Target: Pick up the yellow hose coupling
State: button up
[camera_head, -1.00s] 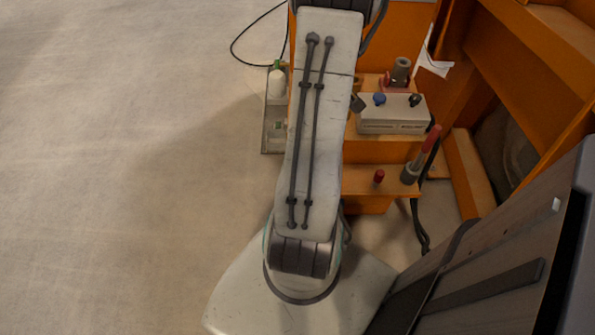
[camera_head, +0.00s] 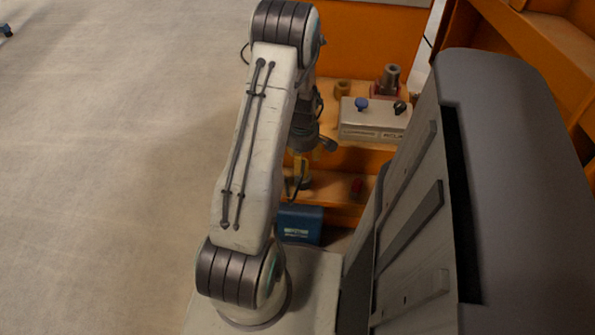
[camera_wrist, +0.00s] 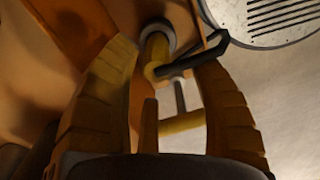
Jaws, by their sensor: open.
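In the wrist view, a yellow cylindrical piece (camera_wrist: 156,50) with a grey ring at its far end and a dark bent lever beside it shows between the fingertips. I take it for the yellow hose coupling, though the view is close and dim. My gripper (camera_wrist: 165,62) is open, with one ribbed finger on each side of the piece; I cannot tell whether either touches it. In the head view, my arm reaches down to the orange shelf unit (camera_head: 345,155). A small yellow patch (camera_head: 302,170) shows below the wrist; it may be a finger or the coupling.
A pale box with knobs (camera_head: 372,120) stands on the upper shelf, with a dark cylinder (camera_head: 390,78) behind it. A blue box (camera_head: 300,223) sits below. Open floor (camera_head: 110,180) lies left.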

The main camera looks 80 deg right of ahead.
aim_at(304, 171)
jog(key=shift+s+d+f+b, duration=0.1)
jog(key=shift+s+f+b, duration=0.1)
jog(key=shift+f, duration=1.4)
jog(key=shift+s+d+f+b, duration=0.1)
jog(key=shift+f+b, duration=0.1)
jog(key=shift+f, duration=1.4)
jog(key=shift+a, duration=0.1)
grip_shut()
